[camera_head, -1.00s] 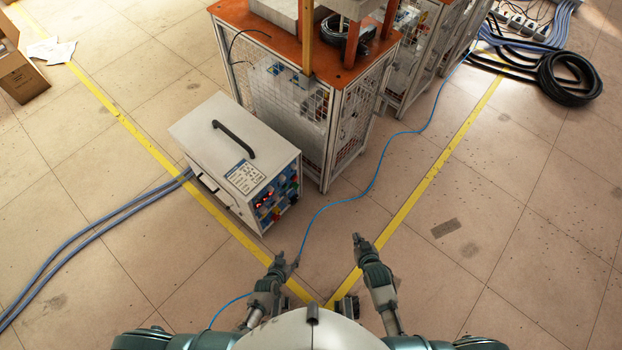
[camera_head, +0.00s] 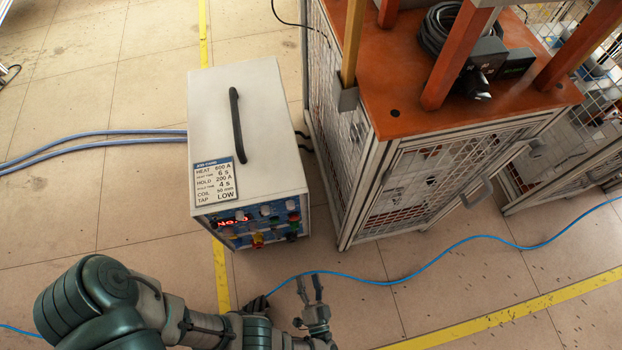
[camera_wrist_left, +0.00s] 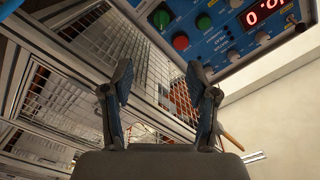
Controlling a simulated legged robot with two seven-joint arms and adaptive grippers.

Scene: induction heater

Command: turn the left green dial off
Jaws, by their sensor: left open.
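The heater's control panel (camera_head: 255,226) is on the front of the white box, with a lit red display and small knobs. In the left wrist view the panel (camera_wrist_left: 222,40) is rotated and shows two green dials, one bright (camera_wrist_left: 203,22) and one darker (camera_wrist_left: 160,17), beside a red knob (camera_wrist_left: 180,41). I cannot tell their settings. My left gripper (camera_head: 309,287) is open and empty, in front of and to the right of the panel, apart from it. Its two fingers (camera_wrist_left: 158,78) point toward the cage and panel edge. My right gripper is out of view.
A caged workbench (camera_head: 440,125) with an orange top stands just right of the heater box (camera_head: 225,110). A blue cable (camera_head: 400,281) crosses the floor by my left gripper. The floor in front of the panel is mostly clear.

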